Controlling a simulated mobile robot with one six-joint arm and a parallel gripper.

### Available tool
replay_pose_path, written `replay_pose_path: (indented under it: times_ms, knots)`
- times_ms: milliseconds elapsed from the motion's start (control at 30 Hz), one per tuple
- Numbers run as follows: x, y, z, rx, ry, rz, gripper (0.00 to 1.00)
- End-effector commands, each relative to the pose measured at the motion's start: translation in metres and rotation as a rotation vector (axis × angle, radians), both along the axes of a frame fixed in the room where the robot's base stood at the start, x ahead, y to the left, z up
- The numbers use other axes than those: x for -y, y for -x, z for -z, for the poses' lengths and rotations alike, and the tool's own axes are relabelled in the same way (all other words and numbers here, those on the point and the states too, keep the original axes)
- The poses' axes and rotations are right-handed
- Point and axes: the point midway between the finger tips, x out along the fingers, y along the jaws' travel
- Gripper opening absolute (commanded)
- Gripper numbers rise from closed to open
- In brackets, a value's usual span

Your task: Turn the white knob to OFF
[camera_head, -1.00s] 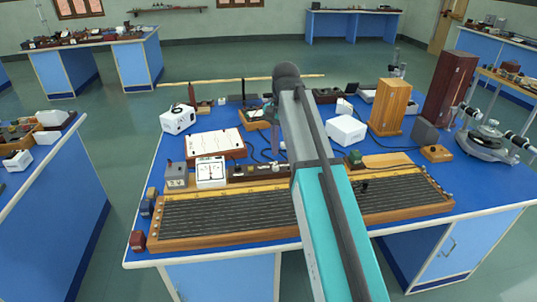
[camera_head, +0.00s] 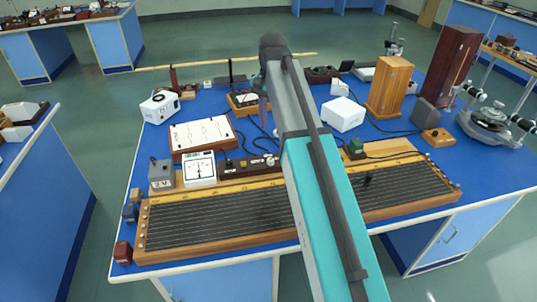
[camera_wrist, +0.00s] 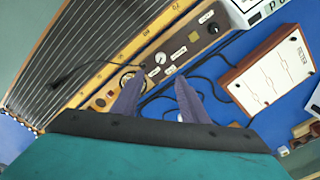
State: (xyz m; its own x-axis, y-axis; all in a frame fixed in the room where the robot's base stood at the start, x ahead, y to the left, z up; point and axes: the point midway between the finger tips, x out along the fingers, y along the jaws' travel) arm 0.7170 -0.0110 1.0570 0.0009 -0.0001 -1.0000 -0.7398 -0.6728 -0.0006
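A dark brown panel (camera_wrist: 178,52) with knobs and small pale labels lies along the meter-bridge board. In the wrist view a small white round knob (camera_wrist: 160,57) is on this panel, near its middle. A black knob (camera_wrist: 213,28) sits further along it. The labels are too small to read. The panel also shows in the head view (camera_head: 236,169), partly behind my arm. My gripper (camera_wrist: 157,82) is open and empty, its two fingers apart and pointing toward the panel near the white knob. In the head view the gripper (camera_head: 263,103) is partly hidden by my arm.
The long wire board (camera_head: 220,238) fills the bench front. A white meter (camera_head: 200,168) and grey box (camera_head: 161,174) stand left of the panel. A white-topped circuit board (camera_head: 202,136) lies behind. Loose black cables (camera_wrist: 190,85) run beside the panel. Wooden boxes (camera_head: 390,87) stand at right.

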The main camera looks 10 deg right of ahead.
Motion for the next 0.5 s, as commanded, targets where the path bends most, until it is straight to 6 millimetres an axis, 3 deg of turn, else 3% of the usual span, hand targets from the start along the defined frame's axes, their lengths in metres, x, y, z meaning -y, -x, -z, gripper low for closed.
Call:
replay_pose_path:
  times_ms: [267, 500]
  knots:
    - [-0.004, 0.000, 0.003, -0.001, 0.000, -0.005, 0.40]
    - [-0.005, 0.001, 0.020, -0.001, 0.000, -0.006, 0.40]
